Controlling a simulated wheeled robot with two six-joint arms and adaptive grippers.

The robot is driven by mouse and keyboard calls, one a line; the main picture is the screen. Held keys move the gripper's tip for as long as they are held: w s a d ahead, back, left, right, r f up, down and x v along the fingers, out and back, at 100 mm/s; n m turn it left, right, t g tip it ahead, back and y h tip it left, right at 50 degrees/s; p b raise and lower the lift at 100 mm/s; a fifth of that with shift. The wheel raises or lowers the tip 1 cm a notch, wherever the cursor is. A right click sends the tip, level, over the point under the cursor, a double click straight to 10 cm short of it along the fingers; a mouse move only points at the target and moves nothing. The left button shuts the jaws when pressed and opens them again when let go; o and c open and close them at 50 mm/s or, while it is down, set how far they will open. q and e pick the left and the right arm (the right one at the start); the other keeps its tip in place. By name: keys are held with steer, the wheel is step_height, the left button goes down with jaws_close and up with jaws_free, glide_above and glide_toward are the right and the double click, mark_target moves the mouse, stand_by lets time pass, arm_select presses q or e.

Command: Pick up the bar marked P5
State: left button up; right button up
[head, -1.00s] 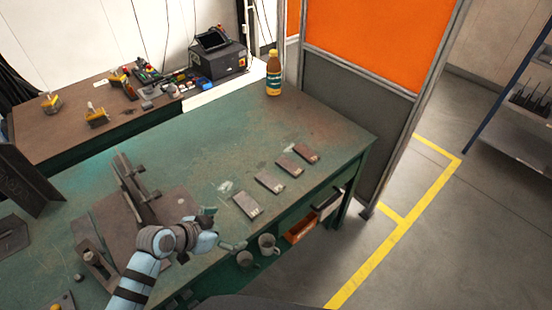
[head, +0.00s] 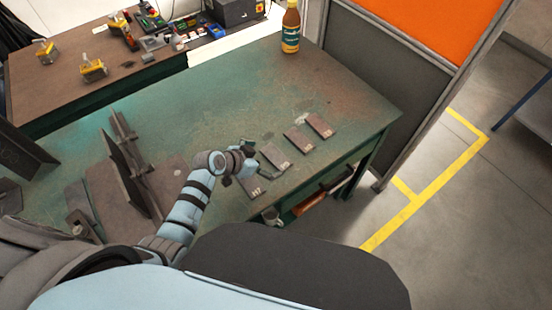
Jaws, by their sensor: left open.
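Several flat grey-brown bars lie in a slanted row on the green bench (head: 340,90). The nearest bar (head: 256,191) appears marked H7 and is partly covered by my left gripper (head: 257,163). Beyond it lie a second bar (head: 277,158), a third bar (head: 298,139) and a far bar (head: 320,125). Their marks are too small to read, so I cannot tell which is P5. My left gripper is open and empty over the near end of the row, between the nearest and second bars. My right gripper is out of view.
A dark angled metal fixture (head: 130,165) stands left of my arm. A juice bottle (head: 290,28) stands at the bench's back edge. A grey cup (head: 271,215) and an orange drawer (head: 310,204) are below the front edge. The bench behind the bars is clear.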

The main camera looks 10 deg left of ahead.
mark_target(276, 157)
arm_select(q)
steer(key=x, duration=0.2)
steer(key=b+x, duration=0.1)
steer(key=x, duration=0.1)
steer(key=shift+w+a, duration=0.1)
steer(key=shift+w, duration=0.45)
steer(key=shift+w+f, duration=0.25)
steer(key=shift+f, duration=0.05)
steer(key=shift+s+r, duration=0.2)
steer(key=shift+r, duration=0.05)
steer(key=shift+s+r, duration=0.1)
steer(key=shift+s, duration=0.05)
steer(key=c, duration=1.5)
steer(key=shift+c, duration=0.2)
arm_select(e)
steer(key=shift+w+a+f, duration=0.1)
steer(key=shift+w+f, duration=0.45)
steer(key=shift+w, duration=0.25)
